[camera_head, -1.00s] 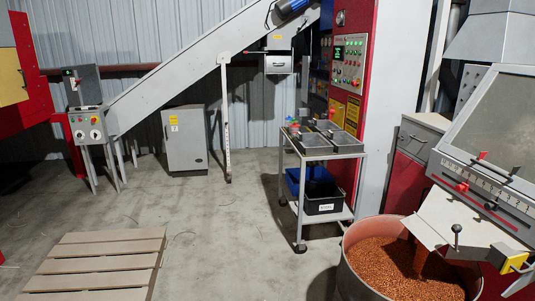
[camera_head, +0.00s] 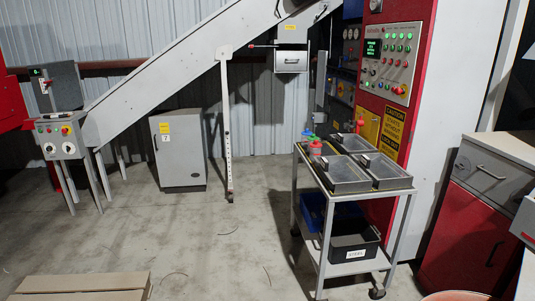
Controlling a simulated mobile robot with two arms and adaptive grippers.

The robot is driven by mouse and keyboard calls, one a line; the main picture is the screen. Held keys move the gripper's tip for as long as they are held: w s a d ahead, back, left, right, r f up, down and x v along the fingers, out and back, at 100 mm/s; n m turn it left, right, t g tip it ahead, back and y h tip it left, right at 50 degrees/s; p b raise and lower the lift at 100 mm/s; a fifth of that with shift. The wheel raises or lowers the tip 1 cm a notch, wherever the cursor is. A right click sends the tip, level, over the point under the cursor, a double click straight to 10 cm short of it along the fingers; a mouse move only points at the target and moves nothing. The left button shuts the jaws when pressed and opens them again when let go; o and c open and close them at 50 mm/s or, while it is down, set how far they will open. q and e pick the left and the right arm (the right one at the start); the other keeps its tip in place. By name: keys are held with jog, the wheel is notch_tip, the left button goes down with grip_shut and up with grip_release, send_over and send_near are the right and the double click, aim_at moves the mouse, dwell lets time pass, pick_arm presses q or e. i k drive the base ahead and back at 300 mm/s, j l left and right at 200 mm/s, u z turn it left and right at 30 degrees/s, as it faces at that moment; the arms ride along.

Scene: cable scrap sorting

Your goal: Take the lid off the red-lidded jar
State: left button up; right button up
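A small container with a red top (camera_head: 315,149) stands at the left edge of the grey cart's top shelf (camera_head: 326,186), beside the metal trays; it looks like the red-lidded jar, with its lid on. Its body is small and partly hard to make out. A second small red thing (camera_head: 360,126) shows at the back of the cart, too small to identify. Neither of my grippers is in view.
Metal trays (camera_head: 348,177) fill much of the cart top. Blue and black bins (camera_head: 350,245) sit on its lower shelf. A red control cabinet (camera_head: 395,70) stands behind on the right. A pallet (camera_head: 80,287) lies front left; the floor (camera_head: 215,250) between is mostly clear.

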aim_at(315, 145)
jog(key=i, duration=1.95)
